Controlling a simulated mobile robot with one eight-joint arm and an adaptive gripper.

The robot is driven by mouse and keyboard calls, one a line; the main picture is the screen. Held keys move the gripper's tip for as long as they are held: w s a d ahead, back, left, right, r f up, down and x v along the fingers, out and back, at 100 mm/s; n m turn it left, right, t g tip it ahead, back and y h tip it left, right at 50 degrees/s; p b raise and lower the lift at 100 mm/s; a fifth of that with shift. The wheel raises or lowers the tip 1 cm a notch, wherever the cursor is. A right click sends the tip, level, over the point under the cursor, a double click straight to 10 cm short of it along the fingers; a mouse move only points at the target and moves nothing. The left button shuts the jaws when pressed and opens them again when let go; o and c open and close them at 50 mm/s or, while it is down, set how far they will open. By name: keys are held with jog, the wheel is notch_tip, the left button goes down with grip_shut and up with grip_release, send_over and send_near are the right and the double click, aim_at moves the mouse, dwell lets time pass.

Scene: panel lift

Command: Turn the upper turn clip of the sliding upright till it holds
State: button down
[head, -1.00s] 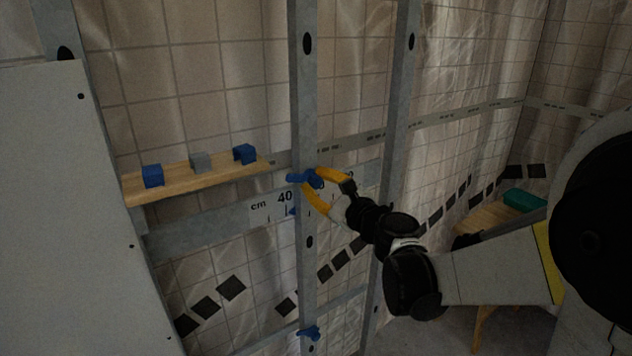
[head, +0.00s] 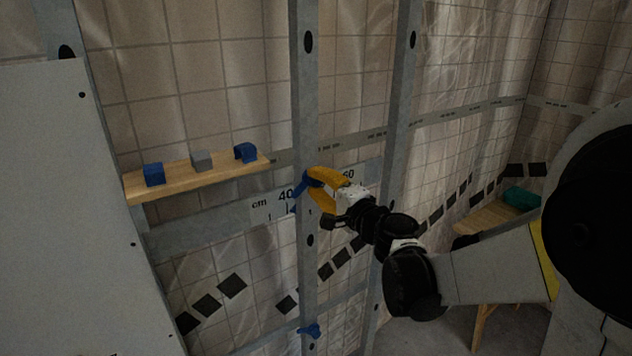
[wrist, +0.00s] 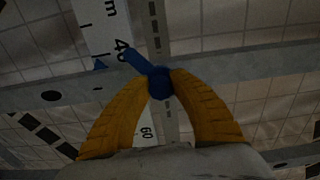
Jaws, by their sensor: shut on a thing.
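The upper turn clip (head: 302,187) is blue and sits on the front of the sliding upright (head: 306,115), level with the scale. It also shows in the wrist view (wrist: 150,70), its arm slanting up-left across the upright. My gripper (head: 318,181) has yellow fingers, shut on the clip's round knob from both sides. The wrist view shows both fingertips (wrist: 161,82) touching the knob. The lower turn clip (head: 310,331) is blue and lies roughly level across the upright near the bottom.
A wooden shelf (head: 217,177) with two blue pieces and a grey block is left of the upright. A white panel (head: 70,210) stands at far left. A scale strip (head: 262,206) runs behind the upright. A wooden stand with a teal box (head: 522,197) is at right.

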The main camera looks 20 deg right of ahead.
jog(key=n, duration=0.5)
jog(key=shift+f+n, duration=0.1)
jog(key=shift+n, duration=0.2)
jog(key=n, duration=0.4)
jog(key=shift+d+n, duration=0.1)
jog(key=shift+n, duration=0.2)
jog(key=c, duration=1.1)
grip_release()
jog(key=shift+f, duration=0.1)
jog(key=shift+c, duration=0.2)
jog(key=v, duration=1.2)
